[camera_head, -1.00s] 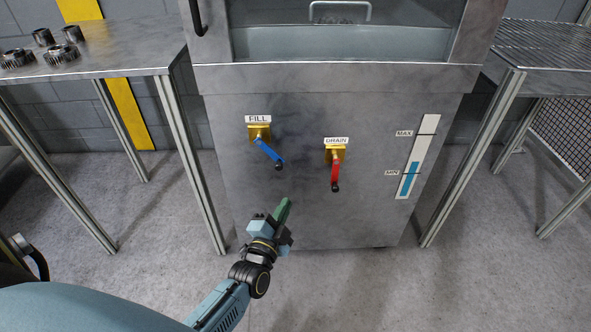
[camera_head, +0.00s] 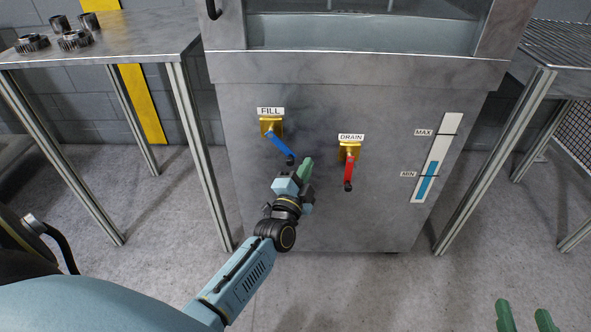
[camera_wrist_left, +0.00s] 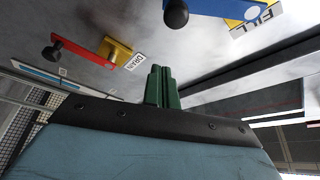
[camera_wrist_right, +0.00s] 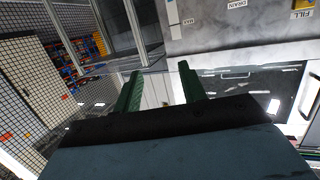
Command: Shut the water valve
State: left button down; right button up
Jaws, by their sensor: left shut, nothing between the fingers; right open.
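The FILL valve (camera_head: 271,126) has a brass body and a blue lever (camera_head: 280,146) slanting down to the right, ending in a black knob. The DRAIN valve (camera_head: 350,150) has a red lever (camera_head: 348,172) hanging almost straight down. My left gripper (camera_head: 307,166) is shut and empty, just right of and below the blue lever's knob, with no clear contact. In the left wrist view its shut fingers (camera_wrist_left: 161,86) point up, with the blue lever (camera_wrist_left: 212,7) above right and the red lever (camera_wrist_left: 80,51) to the left. My right gripper (camera_head: 525,316) is open and empty at the bottom right.
A level gauge (camera_head: 437,158) right of the valves shows blue a little above MIN. The valves are on the front of a grey metal tank cabinet (camera_head: 300,215). A metal table (camera_head: 150,42) with gears stands left, a wire rack table (camera_head: 565,55) right.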

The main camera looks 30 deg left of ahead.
aim_at(281, 150)
pick_arm(q)
jog(key=shift+w+a+f+b, duration=0.1)
jog(key=shift+a+f+b, duration=0.15)
jog(key=shift+a+b, duration=0.3)
jog(key=shift+w+a+f+b, duration=0.1)
jog(key=shift+a+f+b, duration=0.15)
jog(key=shift+a+b, duration=0.25)
jog(key=shift+w+a+f+b, duration=0.1)
jog(key=shift+a+f+b, duration=0.2)
jog(key=shift+a, duration=0.4)
pick_arm(e)
notch_tip(281, 150, up, 11)
jog(key=s+a+t+y, duration=0.1)
jog(key=t+y, duration=0.1)
jog(key=t, duration=0.5)
jog(key=shift+s+a+f+y, duration=0.2)
jog(key=shift+a+y, duration=0.05)
jog(key=shift+y, duration=0.15)
jog(key=shift+a, duration=0.1)
